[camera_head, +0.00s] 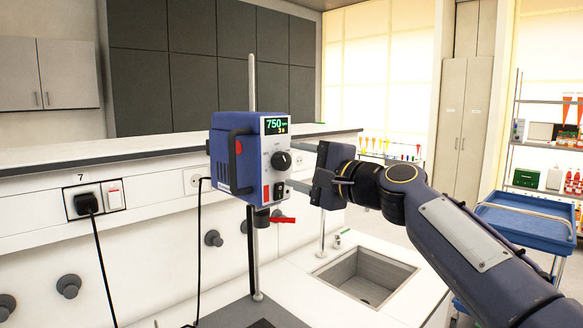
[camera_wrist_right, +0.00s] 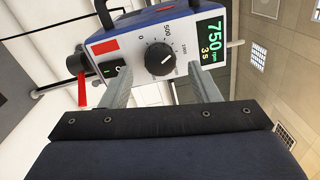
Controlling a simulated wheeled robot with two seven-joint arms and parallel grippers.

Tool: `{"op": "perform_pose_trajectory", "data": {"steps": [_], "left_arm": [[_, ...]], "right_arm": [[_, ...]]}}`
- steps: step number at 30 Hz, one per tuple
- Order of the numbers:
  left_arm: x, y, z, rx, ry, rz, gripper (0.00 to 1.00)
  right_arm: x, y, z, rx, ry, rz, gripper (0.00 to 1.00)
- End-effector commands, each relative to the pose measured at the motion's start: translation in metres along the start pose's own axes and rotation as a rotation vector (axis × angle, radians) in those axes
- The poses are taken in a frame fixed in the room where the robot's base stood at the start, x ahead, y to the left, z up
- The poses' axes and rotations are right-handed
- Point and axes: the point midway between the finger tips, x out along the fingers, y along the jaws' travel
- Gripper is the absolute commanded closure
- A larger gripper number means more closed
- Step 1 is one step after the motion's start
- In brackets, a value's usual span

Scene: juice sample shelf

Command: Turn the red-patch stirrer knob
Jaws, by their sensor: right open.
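The blue overhead stirrer (camera_head: 232,150) is clamped on a vertical rod at the bench. Its front has a black round knob (camera_head: 281,160), a red patch (camera_head: 266,192) and a green display reading 750. In the right wrist view the knob (camera_wrist_right: 160,60) has a white pointer line and a scale around it, and the red patch (camera_wrist_right: 105,46) is to its left. My right gripper (camera_head: 308,172) faces the stirrer front from the right. Its fingers (camera_wrist_right: 160,76) are open, one on each side of the knob's position in the picture, with nothing between them. My left gripper is not in view.
A red lever (camera_head: 282,220) sits below the stirrer, by the rod (camera_head: 257,265). A sink (camera_head: 365,275) is in the worktop to the right. A cable hangs left of the stirrer, near a wall socket (camera_head: 86,204). A blue trolley (camera_head: 525,220) stands at the far right.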

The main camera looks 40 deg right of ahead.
Motion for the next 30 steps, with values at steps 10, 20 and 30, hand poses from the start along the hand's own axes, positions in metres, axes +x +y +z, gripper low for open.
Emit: {"op": "perform_pose_trajectory", "data": {"steps": [10,20,30], "left_arm": [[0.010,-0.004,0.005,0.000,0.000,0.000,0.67],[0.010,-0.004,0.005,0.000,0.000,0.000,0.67],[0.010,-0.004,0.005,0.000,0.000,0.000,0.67]], "right_arm": [[-0.049,0.001,0.000,0.000,0.001,0.000,0.44],[-0.052,0.001,0.000,0.001,0.000,0.001,0.44],[-0.051,0.004,0.001,-0.006,-0.003,0.009,0.44]]}}
